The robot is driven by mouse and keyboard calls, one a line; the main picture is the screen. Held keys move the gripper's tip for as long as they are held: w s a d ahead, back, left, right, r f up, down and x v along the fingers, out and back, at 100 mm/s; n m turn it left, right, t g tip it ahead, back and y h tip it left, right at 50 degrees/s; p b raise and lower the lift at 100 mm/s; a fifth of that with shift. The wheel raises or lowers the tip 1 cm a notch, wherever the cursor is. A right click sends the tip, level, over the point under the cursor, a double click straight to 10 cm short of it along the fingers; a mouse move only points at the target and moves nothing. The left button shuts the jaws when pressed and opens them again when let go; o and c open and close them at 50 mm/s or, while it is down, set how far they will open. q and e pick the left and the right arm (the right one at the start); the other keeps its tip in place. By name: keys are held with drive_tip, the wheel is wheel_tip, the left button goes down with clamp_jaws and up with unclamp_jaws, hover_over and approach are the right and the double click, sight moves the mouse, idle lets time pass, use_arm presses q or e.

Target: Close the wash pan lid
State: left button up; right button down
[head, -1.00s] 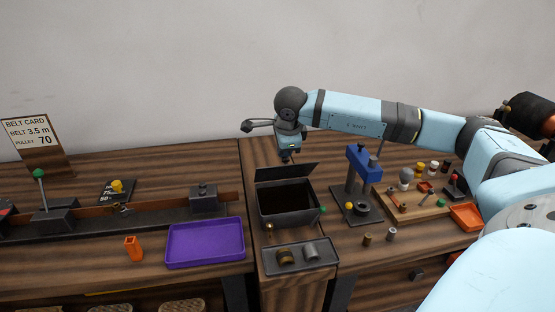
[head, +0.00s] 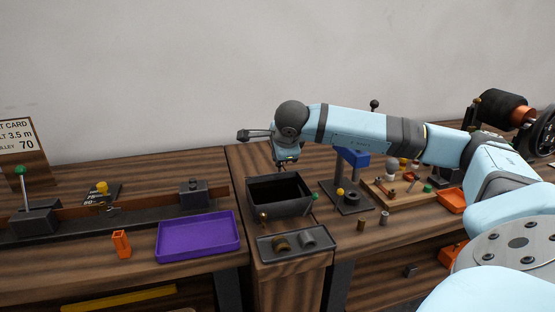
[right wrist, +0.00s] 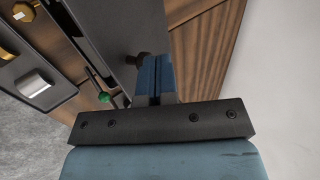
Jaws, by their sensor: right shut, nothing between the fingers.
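The wash pan is the dark box (head: 281,209) at the middle of the head view, with its dark inside showing from above. Its lid shows there only as a thin strip along the back rim, so its exact tilt is hard to tell. In the right wrist view the lid (right wrist: 112,35) is a broad dark panel with a small dark knob. My right gripper (head: 285,163) is behind the pan, shut and empty. In the wrist view its fingertips (right wrist: 153,72) are close beside the knob; contact is unclear. My left gripper is out of view.
A dark tray (head: 265,253) with brass and silver pieces lies in front of the pan. A purple tray (head: 165,252) and orange holder (head: 121,244) are to the left. A blue-topped press (head: 353,158) stands to the right. The wall is behind.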

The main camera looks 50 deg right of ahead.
drive_tip(key=f+b, duration=0.1)
drive_tip(key=s+a+f+b, duration=0.1)
drive_tip(key=b, duration=0.1)
drive_tip(key=s+f+b, duration=0.1)
drive_tip(key=f, duration=0.1)
drive_tip(key=shift+s+a, duration=0.25)
drive_tip(key=shift+a, duration=0.05)
use_arm(q)
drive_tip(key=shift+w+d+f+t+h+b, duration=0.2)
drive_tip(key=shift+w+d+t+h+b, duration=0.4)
drive_tip(key=shift+b, duration=1.3)
use_arm(e)
drive_tip(key=shift+s+a+f, duration=0.25)
drive_tip(key=shift+s+f, duration=0.15)
drive_tip(key=shift+f, duration=0.25)
drive_tip(key=shift+s+a+f, duration=0.25)
drive_tip(key=shift+s+f, duration=0.1)
drive_tip(key=shift+f, duration=0.25)
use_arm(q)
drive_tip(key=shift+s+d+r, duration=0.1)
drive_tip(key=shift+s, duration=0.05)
